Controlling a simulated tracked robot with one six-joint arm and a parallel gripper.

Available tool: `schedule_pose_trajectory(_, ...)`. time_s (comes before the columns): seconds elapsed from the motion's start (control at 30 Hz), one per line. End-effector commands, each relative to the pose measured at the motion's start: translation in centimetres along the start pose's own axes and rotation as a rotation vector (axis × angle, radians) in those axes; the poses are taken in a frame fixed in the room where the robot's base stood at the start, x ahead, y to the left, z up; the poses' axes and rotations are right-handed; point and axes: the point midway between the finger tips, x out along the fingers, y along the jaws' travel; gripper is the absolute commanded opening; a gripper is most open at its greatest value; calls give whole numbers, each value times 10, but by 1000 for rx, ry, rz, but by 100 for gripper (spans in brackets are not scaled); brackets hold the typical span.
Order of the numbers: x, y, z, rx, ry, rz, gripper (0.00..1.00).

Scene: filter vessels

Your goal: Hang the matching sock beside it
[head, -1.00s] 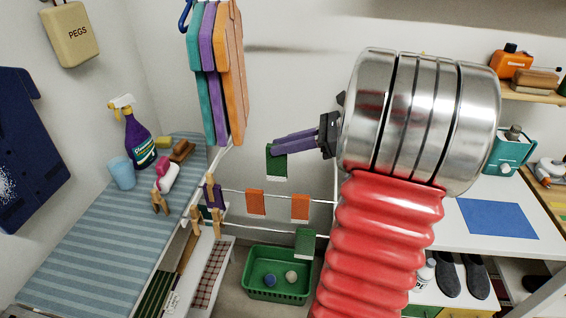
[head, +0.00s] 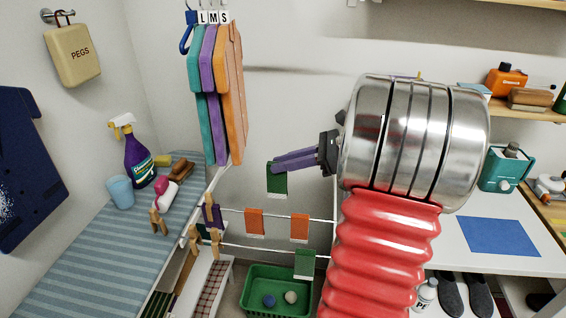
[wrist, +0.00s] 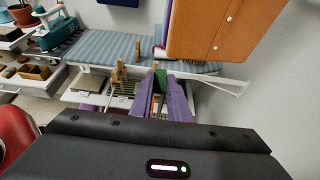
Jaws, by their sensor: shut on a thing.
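My gripper (head: 296,159) is shut on a green sock (head: 277,178) with a white lower edge, which hangs from its purple fingertips above the drying lines. The held sock shows as a green strip between the fingers in the wrist view (wrist: 160,84). Another green sock (head: 305,264) with a pale lower edge hangs on the front line, below and right of the held one. Two orange socks (head: 254,222) hang on the line behind it. Wooden pegs (head: 214,242) cluster at the left ends of the lines, near a purple piece (head: 212,215).
A green basket (head: 247,292) with two balls stands on the floor below the lines. A striped ironing board (head: 95,238) with bottles is at left. Coloured boards (head: 235,90) hang left of my gripper. A white table (head: 480,240) is at right.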

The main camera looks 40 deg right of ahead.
Motion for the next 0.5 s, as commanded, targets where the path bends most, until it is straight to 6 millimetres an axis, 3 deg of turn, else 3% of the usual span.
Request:
schedule_pose_trajectory(0.23,8,-24,-27,-4,0,-2,0)
schedule_pose_trajectory(0.5,10,-29,-32,-8,1,-3,0)
